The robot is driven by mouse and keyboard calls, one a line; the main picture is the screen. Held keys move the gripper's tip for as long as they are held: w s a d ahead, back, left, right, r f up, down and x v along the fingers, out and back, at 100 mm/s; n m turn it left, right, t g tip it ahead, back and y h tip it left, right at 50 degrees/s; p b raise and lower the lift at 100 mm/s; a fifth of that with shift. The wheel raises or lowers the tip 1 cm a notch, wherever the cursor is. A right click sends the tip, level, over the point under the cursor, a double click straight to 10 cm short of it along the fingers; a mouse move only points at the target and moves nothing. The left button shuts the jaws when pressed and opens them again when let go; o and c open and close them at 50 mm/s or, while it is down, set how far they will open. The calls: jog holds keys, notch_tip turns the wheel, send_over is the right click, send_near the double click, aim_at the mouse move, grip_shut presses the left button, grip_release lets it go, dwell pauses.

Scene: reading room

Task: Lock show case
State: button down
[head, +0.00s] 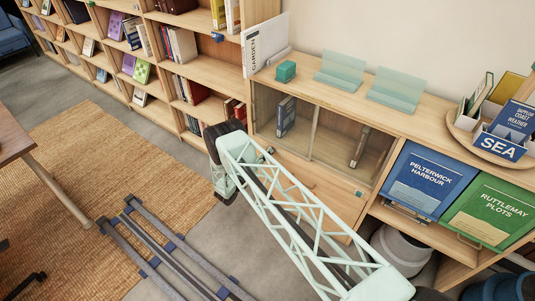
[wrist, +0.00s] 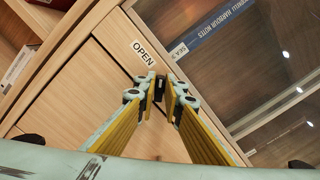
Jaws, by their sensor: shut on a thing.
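The show case (head: 313,135) is the glass-fronted part of the long wooden shelf unit, with two panes and books standing inside. In the wrist view its glass (wrist: 250,75) is at the right, with a blue book (wrist: 215,30) behind it. A white label reading OPEN (wrist: 143,53) is on the wooden face beside the glass. My gripper (wrist: 161,88) has its fingertips closed on a small dark lock piece (wrist: 159,86) below the label. The fingers hide most of this piece, so its shape and turn are unclear. In the head view my arm hides the gripper.
A small teal box (head: 286,71) and clear stands (head: 340,70) are on the unit's top. Blue (head: 430,180) and green (head: 493,211) display boards are to the right. Filled bookshelves (head: 185,50) are to the left. A woven rug (head: 120,165) and a table (head: 12,140) are at the left.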

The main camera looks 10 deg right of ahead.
jog(key=shift+f+m, duration=0.1)
jog(key=shift+m, duration=0.3)
jog(key=shift+s+d+m+b, duration=0.15)
jog(key=shift+m+b, duration=1)
jog(key=shift+m, duration=1.65)
jog(key=shift+s+d+m+b, duration=0.1)
jog(key=shift+m+b, duration=1)
jog(key=shift+m, duration=1.7)
jog(key=shift+s+d+m+b, duration=0.15)
jog(key=shift+m+b, duration=1)
jog(key=shift+m, duration=1.65)
jog(key=c, duration=2.8)
grip_release()
jog(key=shift+a, duration=0.1)
